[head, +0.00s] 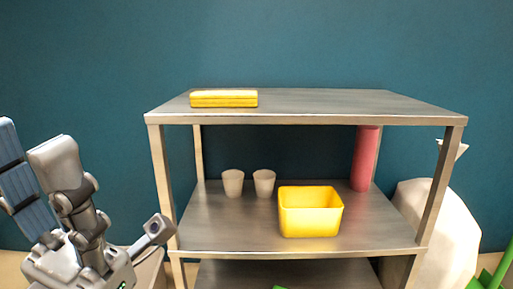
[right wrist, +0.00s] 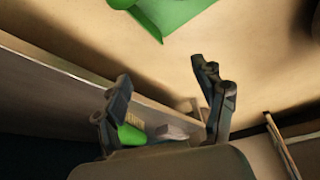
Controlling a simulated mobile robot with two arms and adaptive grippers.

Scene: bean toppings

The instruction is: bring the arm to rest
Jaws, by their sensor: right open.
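My left arm (head: 75,215) stands at the left of the head view, beside the shelf's left post. The right gripper does not show clearly in the head view.
A metal shelf (head: 300,105) carries a yellow stack (head: 224,98) on top. Two beige cups (head: 232,183), a yellow bin (head: 311,222) and a red cylinder (head: 364,160) stand on its middle level. A large green object (right wrist: 180,12) lies beyond the right gripper.

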